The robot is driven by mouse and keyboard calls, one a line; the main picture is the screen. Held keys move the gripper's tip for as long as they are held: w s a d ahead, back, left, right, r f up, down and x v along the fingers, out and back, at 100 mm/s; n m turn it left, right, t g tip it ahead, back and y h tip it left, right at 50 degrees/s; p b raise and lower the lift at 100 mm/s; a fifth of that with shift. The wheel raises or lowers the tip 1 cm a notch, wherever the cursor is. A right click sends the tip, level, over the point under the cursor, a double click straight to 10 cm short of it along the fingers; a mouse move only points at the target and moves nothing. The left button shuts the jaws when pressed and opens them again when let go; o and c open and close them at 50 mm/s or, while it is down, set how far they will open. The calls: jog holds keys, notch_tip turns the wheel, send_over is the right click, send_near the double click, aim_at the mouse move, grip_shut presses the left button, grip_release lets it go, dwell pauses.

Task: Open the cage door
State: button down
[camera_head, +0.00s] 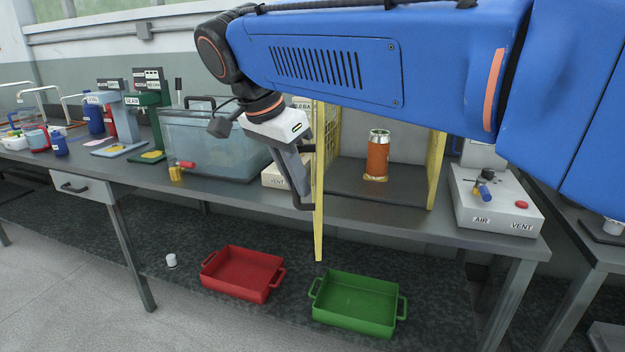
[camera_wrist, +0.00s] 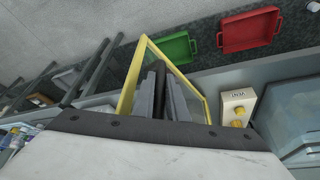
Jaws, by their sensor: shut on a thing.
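The cage door (camera_head: 318,200) is a yellow frame seen almost edge-on in the head view, swung out from the cage's left side towards the camera. The cage front is open; an orange can (camera_head: 378,157) stands inside between the yellow mesh side (camera_head: 437,165) and the door side. My gripper (camera_head: 304,190) is at the left face of the door, shut on its handle, though the exact contact is hard to see. In the wrist view the yellow door frame (camera_wrist: 128,92) surrounds my gripper's dark fingers (camera_wrist: 160,80).
A clear tank (camera_head: 215,145) stands left of the door, with a vent box (camera_head: 274,178) beside it. An air/vent control box (camera_head: 495,205) sits right of the cage. Red (camera_head: 242,272) and green (camera_head: 358,302) trays lie below the bench.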

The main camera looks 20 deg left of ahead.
jog(key=shift+a, duration=0.25)
jog(key=c, duration=1.8)
grip_release()
jog(key=shift+o, duration=0.2)
